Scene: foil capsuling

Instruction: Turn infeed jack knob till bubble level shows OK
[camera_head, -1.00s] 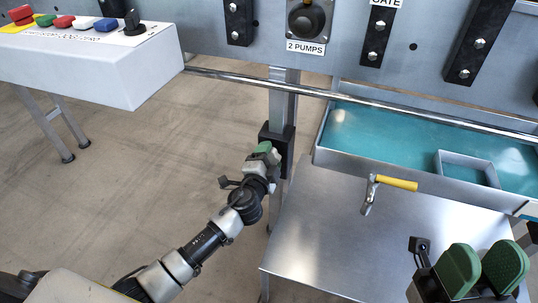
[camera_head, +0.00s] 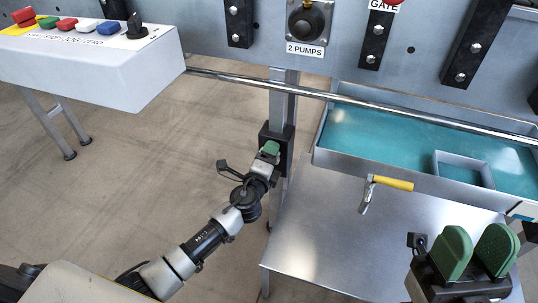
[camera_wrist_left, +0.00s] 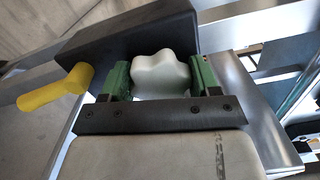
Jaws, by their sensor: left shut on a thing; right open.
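The jack knob (camera_wrist_left: 161,75) is a pale, lobed knob in the left wrist view, in front of a dark block (camera_wrist_left: 130,35). My left gripper (camera_wrist_left: 160,84) is shut on it, with a green finger on each side. In the head view my left gripper (camera_head: 270,150) is at the black block (camera_head: 283,142) on the grey post, and the knob is hidden there. My right gripper (camera_head: 473,252) is open and empty at the lower right, above the metal table. I cannot make out a bubble level in either view.
A yellow-handled lever (camera_head: 392,184) sticks out from the teal tray (camera_head: 375,143) at right; a yellow handle (camera_wrist_left: 55,88) shows in the wrist view. A metal rail (camera_head: 300,90) runs above the left gripper. A button box (camera_head: 90,65) is upper left. Floor lies open at left.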

